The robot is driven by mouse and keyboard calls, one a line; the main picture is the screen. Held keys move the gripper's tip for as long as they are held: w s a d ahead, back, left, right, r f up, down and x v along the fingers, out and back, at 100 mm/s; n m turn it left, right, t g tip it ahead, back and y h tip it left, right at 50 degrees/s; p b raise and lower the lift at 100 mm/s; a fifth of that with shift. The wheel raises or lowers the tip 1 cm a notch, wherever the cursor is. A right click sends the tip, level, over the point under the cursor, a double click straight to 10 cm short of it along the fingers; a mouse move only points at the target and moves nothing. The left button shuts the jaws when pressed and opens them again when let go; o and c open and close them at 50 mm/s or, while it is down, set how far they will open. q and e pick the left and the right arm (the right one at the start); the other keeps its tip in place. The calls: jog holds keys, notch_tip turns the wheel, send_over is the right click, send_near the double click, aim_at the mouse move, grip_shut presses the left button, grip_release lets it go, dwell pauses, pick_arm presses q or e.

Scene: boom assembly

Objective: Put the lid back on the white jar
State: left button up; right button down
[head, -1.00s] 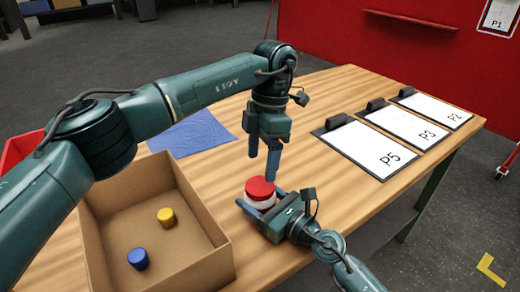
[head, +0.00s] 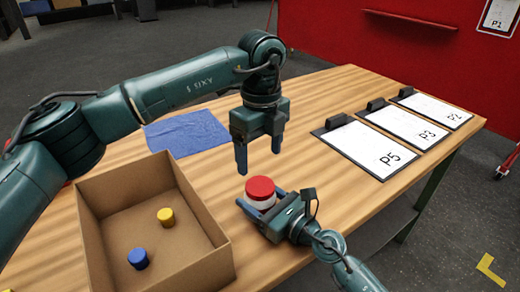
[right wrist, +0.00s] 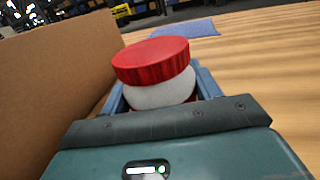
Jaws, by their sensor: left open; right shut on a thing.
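The white jar (head: 262,203) stands low over the table's front part in the head view, with the red lid (head: 260,188) resting on top of it. In the right wrist view, the lid (right wrist: 152,62) covers the top of the jar (right wrist: 160,95) and looks a little offset to the left; I cannot tell whether it is fully seated. My right gripper (head: 256,208) is shut around the jar's side, below the lid. My left gripper (head: 259,162) is open and empty just above the lid, pointing down, its fingers clear of it.
An open cardboard box (head: 205,255) holding a yellow cylinder (head: 166,217) and a blue cylinder (head: 138,258) stands to the left. A blue cloth (head: 187,133) lies behind it. Several clipboards (head: 375,148) line the right side. The table between is clear.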

aim_at(260, 185)
pick_arm(q)
jog(key=shift+r+n, duration=0.15)
jog(key=shift+n, duration=0.95)
jog(key=shift+f, duration=4.05)
jog(key=shift+c, duration=0.5)
